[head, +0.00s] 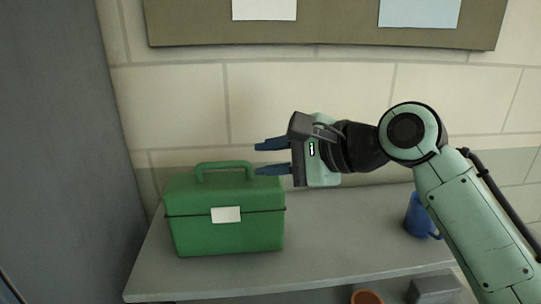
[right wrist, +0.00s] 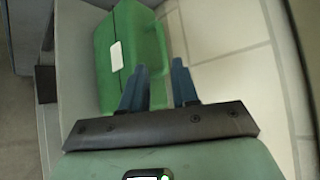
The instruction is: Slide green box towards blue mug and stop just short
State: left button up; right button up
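The green box (head: 225,230) has a top handle and a white label, and stands upright on the left part of the grey shelf top. The blue mug (head: 418,216) stands on the same surface at the right, partly hidden behind my right arm. My right gripper (head: 262,157) is open and empty, its two blue fingers pointing left. In the head view it appears at the box's upper right corner, by the handle. In the right wrist view the fingers (right wrist: 160,85) point towards the green box (right wrist: 125,55), with nothing between them. Whether they touch the box I cannot tell. My left gripper is out of view.
The grey shelf top (head: 340,235) is clear between box and mug. A tiled wall stands behind it, with a board (head: 330,30) above. An orange pot (head: 367,297) and a grey object (head: 435,288) sit below the front edge. A dark grey panel (head: 60,130) is at the left.

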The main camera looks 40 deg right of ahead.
aim_at(216, 166)
jog(key=p+x, duration=0.1)
jog(key=x, duration=1.2)
jog(key=shift+w+f, duration=0.1)
jog(key=shift+w, duration=0.2)
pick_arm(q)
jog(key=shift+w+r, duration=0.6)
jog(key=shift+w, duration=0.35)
pick_arm(e)
grip_shut()
